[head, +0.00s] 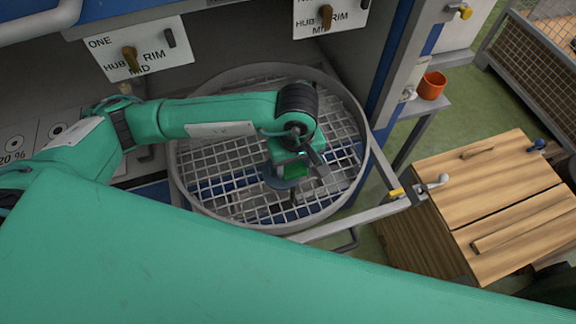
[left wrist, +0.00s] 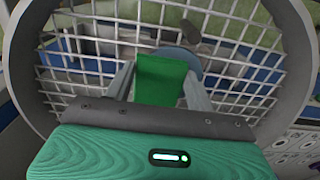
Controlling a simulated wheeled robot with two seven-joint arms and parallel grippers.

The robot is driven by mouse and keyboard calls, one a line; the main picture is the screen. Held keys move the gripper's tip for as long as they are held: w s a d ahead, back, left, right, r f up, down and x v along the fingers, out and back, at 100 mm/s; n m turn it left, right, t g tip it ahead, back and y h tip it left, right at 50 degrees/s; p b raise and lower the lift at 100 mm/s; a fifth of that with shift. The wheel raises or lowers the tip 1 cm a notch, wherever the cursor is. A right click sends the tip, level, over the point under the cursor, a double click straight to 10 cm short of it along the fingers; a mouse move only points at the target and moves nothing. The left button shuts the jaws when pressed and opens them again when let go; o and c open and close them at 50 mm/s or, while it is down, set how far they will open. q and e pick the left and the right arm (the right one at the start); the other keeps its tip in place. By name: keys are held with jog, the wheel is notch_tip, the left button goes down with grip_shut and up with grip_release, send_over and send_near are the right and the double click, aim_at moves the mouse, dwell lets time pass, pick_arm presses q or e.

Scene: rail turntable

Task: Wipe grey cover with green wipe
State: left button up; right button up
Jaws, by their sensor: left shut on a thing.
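The green wipe (head: 295,170) is held between the fingers of my left gripper (head: 302,166). In the left wrist view the wipe (left wrist: 160,80) is a flat green piece between the two grey fingers. A round grey disc, seemingly the grey cover (head: 273,180), lies at the middle of the round mesh turntable (head: 215,165), just under the gripper. In the left wrist view the grey cover (left wrist: 186,56) shows behind the wipe, which hides part of it. I cannot tell whether the wipe touches it. My right gripper is not in view.
The turntable's raised grey rim (head: 180,185) surrounds the mesh. Hanging signs (head: 140,50) and blue-framed cabinet walls close in the back. A grey bar (head: 345,220) runs along the front right. A wooden box (head: 490,200) and an orange cup (head: 432,86) stand at the right.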

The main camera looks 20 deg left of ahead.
pick_arm(q)
jog(key=shift+s+a+f+b, duration=0.1)
jog(key=shift+s+a+b, duration=0.25)
jog(key=shift+a, duration=0.3)
jog(key=shift+s+a+b, duration=0.25)
jog(key=shift+s+a, duration=0.1)
jog(key=shift+a, duration=0.3)
jog(key=shift+s+a+b, duration=0.35)
jog(key=shift+s+a, duration=0.2)
jog(key=shift+a, duration=0.3)
jog(key=shift+d, duration=0.1)
jog(key=shift+w+d+b, duration=0.5)
jog(key=shift+d+b, duration=0.05)
jog(key=shift+d, duration=0.25)
jog(key=shift+w+d+b, duration=0.5)
jog(key=shift+d+b, duration=0.05)
jog(key=shift+d, duration=0.25)
jog(key=shift+w+d+f+b, duration=0.1)
jog(key=shift+w+d+b, duration=0.1)
jog(key=shift+b, duration=0.1)
